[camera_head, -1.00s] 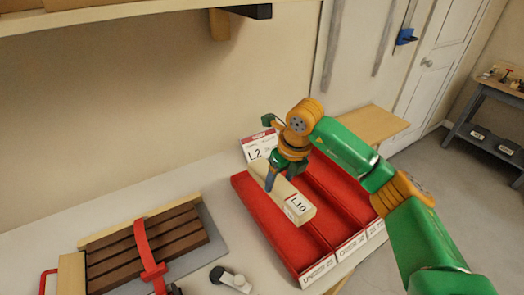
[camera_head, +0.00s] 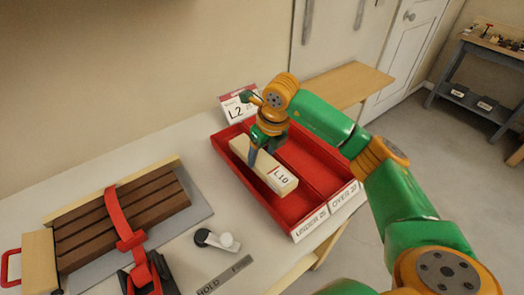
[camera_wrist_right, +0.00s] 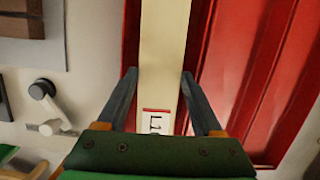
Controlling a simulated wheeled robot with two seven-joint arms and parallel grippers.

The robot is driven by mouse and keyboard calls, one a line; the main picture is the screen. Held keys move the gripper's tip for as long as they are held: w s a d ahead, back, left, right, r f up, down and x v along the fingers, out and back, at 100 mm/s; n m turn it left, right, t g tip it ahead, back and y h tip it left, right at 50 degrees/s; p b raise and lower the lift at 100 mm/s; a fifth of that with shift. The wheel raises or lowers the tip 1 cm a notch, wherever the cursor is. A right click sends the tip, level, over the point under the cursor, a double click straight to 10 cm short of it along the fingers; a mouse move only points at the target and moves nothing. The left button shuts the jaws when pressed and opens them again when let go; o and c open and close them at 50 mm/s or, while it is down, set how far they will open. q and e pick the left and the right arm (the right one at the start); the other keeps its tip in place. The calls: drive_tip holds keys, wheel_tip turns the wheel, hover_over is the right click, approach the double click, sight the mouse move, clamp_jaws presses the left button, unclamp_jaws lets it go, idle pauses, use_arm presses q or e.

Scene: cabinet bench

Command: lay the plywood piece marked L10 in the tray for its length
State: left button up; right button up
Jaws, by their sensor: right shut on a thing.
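The pale plywood piece (camera_head: 272,176) has its L10 label on its near end. It lies lengthwise along the left compartment of the red tray (camera_head: 232,163), inside that compartment's outline in the head view. I cannot tell whether it touches the tray floor. My right gripper (camera_head: 262,148) is shut on the piece from above, around its middle. In the right wrist view the piece (camera_wrist_right: 163,45) runs between the two dark fingers, with its label partly visible. The left front label (camera_head: 311,225) seems to read UNDER 25. My left gripper is not in view.
To the left, a board with brown wooden strips (camera_head: 115,225) lies under a red strap or clamp (camera_head: 125,232). A black and white knob-like thing (camera_head: 215,240) and a steel rule (camera_head: 226,274) lie on the bench.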

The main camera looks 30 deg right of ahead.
drive_tip(key=shift+w, duration=0.1)
idle(0.3)
drive_tip(key=shift+f, duration=0.15)
drive_tip(key=shift+f+b, duration=0.35)
drive_tip(key=o, duration=1.4)
drive_tip(key=shift+c, duration=0.3)
